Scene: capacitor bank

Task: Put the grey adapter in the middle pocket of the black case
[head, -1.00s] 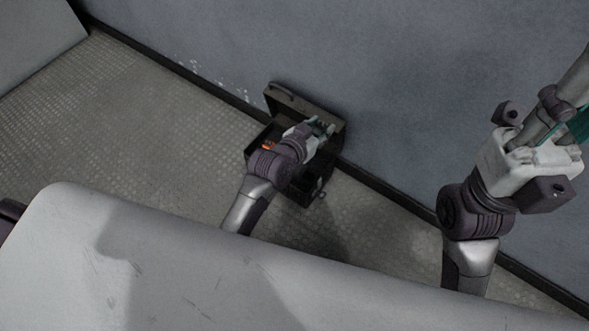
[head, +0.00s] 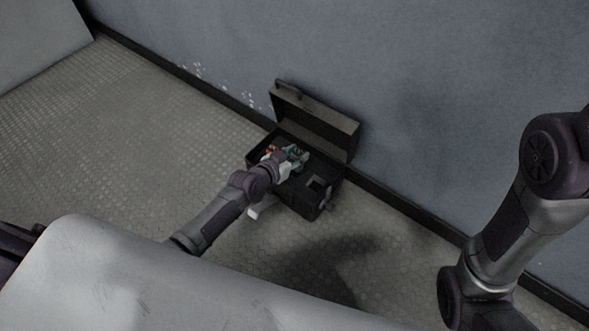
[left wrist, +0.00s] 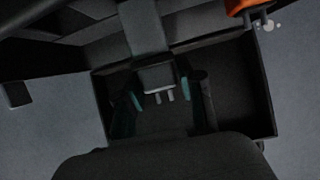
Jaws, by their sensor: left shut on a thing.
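The black case (head: 336,128) stands open on the floor against the wall, its lid tilted back. My left gripper (head: 296,157) reaches into it from the left and hides part of the inside. In the left wrist view the teal fingertips (left wrist: 161,97) are shut on the grey adapter (left wrist: 156,76), whose two metal prongs point toward the bottom of the picture. There the adapter is over a pocket of the case, with an empty dark pocket (left wrist: 242,85) to its right. I cannot tell whether it touches the pocket floor. My right gripper is out of view.
An orange item (head: 271,149) is at the left end of the case, and orange also shows at the top of the left wrist view (left wrist: 246,5). The wall (head: 430,100) is close behind the case. The floor (head: 140,125) to the left is clear.

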